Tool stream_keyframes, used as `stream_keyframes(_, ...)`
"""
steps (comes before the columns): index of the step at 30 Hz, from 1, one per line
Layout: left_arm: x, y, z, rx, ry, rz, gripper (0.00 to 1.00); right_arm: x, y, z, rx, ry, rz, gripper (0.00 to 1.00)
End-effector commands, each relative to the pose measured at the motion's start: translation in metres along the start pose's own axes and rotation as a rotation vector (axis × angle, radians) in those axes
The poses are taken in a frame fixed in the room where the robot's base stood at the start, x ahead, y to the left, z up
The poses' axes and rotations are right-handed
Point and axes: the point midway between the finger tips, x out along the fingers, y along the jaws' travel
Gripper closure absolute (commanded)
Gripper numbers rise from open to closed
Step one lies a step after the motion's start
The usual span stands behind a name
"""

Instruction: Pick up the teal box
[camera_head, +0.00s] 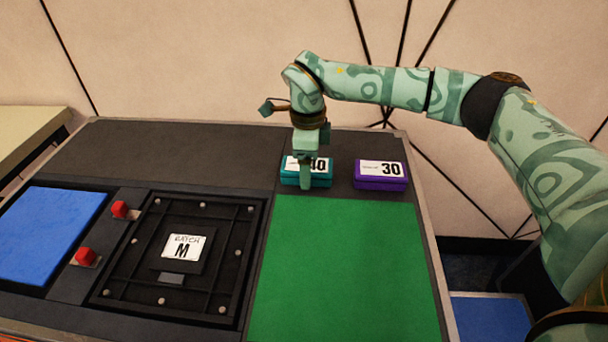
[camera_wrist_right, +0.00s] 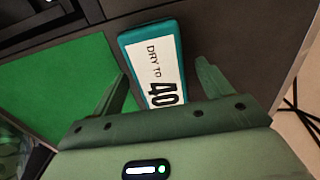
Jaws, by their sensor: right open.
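The teal box (camera_head: 318,181) lies on the dark table just behind the green mat, with a white label that reads 40. My right gripper (camera_head: 306,185) is over it and hides part of the label in the head view. In the right wrist view the teal box (camera_wrist_right: 128,40) lies between the two spread fingers of my right gripper (camera_wrist_right: 165,80), which is open. Its near end is hidden behind the gripper body. I cannot tell whether the fingers touch the box. My left gripper is in neither view.
A purple box (camera_head: 381,183) labelled 30 sits to the right of the teal box. The green mat (camera_head: 345,270) is bare. A black framed panel (camera_head: 130,262) with a card marked M, two red buttons (camera_head: 120,209) and a blue mat (camera_head: 48,235) are at the left.

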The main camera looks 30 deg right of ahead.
Motion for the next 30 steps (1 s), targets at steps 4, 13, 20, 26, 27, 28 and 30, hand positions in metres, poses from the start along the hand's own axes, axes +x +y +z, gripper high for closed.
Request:
stream_keyframes(4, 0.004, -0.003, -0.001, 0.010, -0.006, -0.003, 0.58, 0.010, 0.000, 0.000, 0.000, -0.001, 0.000, 0.22)
stream_keyframes(13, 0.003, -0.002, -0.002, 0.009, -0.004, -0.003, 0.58, 0.008, 0.000, 0.000, 0.000, -0.002, -0.002, 0.55)
stream_keyframes(20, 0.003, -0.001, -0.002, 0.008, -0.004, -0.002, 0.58, 0.008, 0.000, 0.000, 0.000, -0.002, -0.002, 0.75)
stream_keyframes(26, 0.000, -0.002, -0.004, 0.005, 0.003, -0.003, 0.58, 0.003, 0.000, 0.000, 0.000, -0.003, -0.003, 0.75)
stream_keyframes(27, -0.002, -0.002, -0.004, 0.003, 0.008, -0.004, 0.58, -0.001, 0.000, 0.000, 0.000, -0.003, -0.004, 0.75)
stream_keyframes(28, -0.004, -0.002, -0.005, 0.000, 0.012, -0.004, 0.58, -0.004, 0.000, 0.000, 0.001, -0.004, -0.005, 0.75)
stream_keyframes(30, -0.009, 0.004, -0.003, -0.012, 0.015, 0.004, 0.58, -0.017, 0.000, 0.000, 0.001, -0.005, -0.007, 0.75)
